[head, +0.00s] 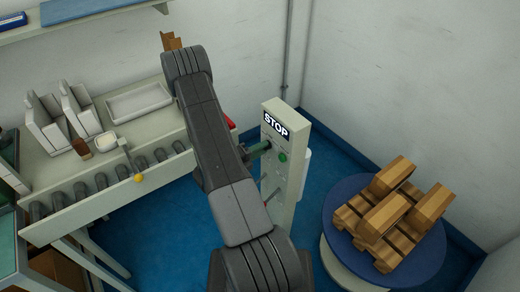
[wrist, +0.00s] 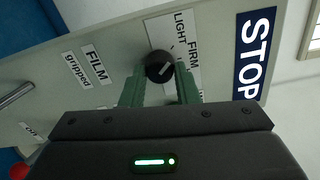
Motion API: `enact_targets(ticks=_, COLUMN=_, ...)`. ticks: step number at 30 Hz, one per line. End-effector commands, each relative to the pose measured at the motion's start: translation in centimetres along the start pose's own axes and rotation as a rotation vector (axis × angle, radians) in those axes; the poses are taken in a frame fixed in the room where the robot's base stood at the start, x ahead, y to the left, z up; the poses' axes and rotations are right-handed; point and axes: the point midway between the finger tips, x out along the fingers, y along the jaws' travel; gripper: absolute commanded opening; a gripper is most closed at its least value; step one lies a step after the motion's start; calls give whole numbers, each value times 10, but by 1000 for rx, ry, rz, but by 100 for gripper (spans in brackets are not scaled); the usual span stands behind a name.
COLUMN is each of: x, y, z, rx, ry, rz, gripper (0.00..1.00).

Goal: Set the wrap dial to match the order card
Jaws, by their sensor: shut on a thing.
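The wrap dial (wrist: 159,66) is a dark round knob with a pale pointer mark, on the face of a grey control post (head: 289,190). In the wrist view a white label reading LIGHT and FIRM (wrist: 183,48) is beside it; part of the label is hidden by my gripper. My gripper (wrist: 160,78) has its green fingers on both sides of the knob and is shut on it. In the head view my gripper (head: 259,149) reaches the post below its STOP sign (head: 275,124), and the dial is hidden. I cannot make out an order card.
In the wrist view a FILM label (wrist: 95,63) with "gripped" beside it and a metal handle (wrist: 17,95) share the panel. A green button (head: 283,157) is on the post. A blue turntable (head: 335,207) with a loaded pallet stands right; a roller conveyor (head: 75,220) lies left.

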Motion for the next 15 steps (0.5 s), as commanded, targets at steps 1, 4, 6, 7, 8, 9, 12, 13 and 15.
enact_targets(ticks=1, x=0, y=0, z=0, rx=-1, ry=-1, rz=1, gripper=5)
enact_targets(ticks=4, x=0, y=0, z=0, rx=0, ry=-1, rz=1, gripper=5)
enact_targets(ticks=6, x=0, y=0, z=0, rx=0, ry=-1, rz=1, gripper=32)
enact_targets(ticks=7, x=0, y=0, z=0, rx=0, ry=-1, rz=1, gripper=38)
enact_targets(ticks=8, x=0, y=0, z=0, rx=0, ry=-1, rz=1, gripper=44)
enact_targets(ticks=9, x=0, y=0, z=0, rx=0, ry=-1, rz=1, gripper=50)
enact_targets(ticks=12, x=0, y=0, z=0, rx=0, ry=-1, rz=1, gripper=50)
enact_targets(ticks=13, x=0, y=0, z=0, rx=0, ry=-1, rz=0, gripper=50)
enact_targets(ticks=15, x=0, y=0, z=0, rx=0, ry=-1, rz=0, gripper=50)
